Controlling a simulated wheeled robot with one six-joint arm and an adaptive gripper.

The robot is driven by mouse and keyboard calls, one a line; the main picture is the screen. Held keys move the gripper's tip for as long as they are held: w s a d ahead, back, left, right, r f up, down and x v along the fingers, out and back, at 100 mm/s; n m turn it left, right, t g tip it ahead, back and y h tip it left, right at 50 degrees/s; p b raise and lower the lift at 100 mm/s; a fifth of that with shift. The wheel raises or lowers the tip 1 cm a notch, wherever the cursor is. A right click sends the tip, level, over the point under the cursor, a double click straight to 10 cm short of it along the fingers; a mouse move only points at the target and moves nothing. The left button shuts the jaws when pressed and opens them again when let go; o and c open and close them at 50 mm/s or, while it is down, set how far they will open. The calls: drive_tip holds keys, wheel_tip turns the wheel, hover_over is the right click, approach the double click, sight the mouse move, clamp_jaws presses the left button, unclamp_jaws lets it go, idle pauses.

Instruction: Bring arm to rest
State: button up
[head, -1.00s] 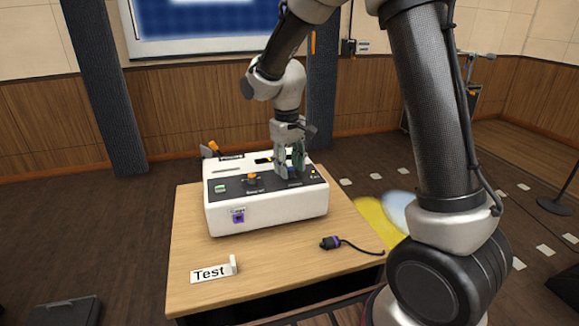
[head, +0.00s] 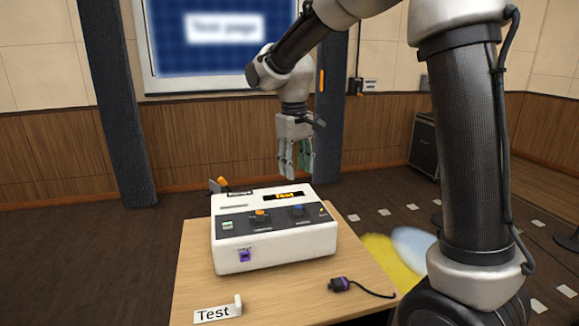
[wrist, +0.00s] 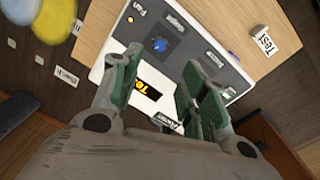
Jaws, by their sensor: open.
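My gripper (head: 295,168) is open and empty, raised above the back of the white lighting console (head: 275,262) and apart from it. In the wrist view my gripper's fingers (wrist: 152,92) stand spread, with the console (wrist: 108,62) below them. The console has a dark panel with an orange knob (head: 260,212) and a blue knob (head: 298,209), which also shows in the wrist view (wrist: 159,45). A small lit display (head: 285,195) on its top reads "Test". A purple socket (head: 245,256) is on its front face.
The console stands on a wooden table (head: 200,290). A "Test" card (head: 215,314) and a purple-tipped plug with a cable (head: 340,285) lie at its front. A wall screen (head: 220,50) reads "Test page". A dark column (head: 118,110) stands at left.

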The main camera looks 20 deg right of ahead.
drive_tip(key=s+d+r+m+t, duration=0.2)
drive_tip(key=s+d, duration=0.6)
drive_tip(key=s, duration=0.5)
drive_tip(key=s+d+r+m+t, duration=0.2)
drive_tip(key=s+d, duration=0.5)
drive_tip(key=s, duration=0.6)
drive_tip(key=shift+s+d+y, duration=0.25)
drive_tip(key=shift+d+y, duration=0.05)
drive_tip(key=shift+d, duration=0.05)
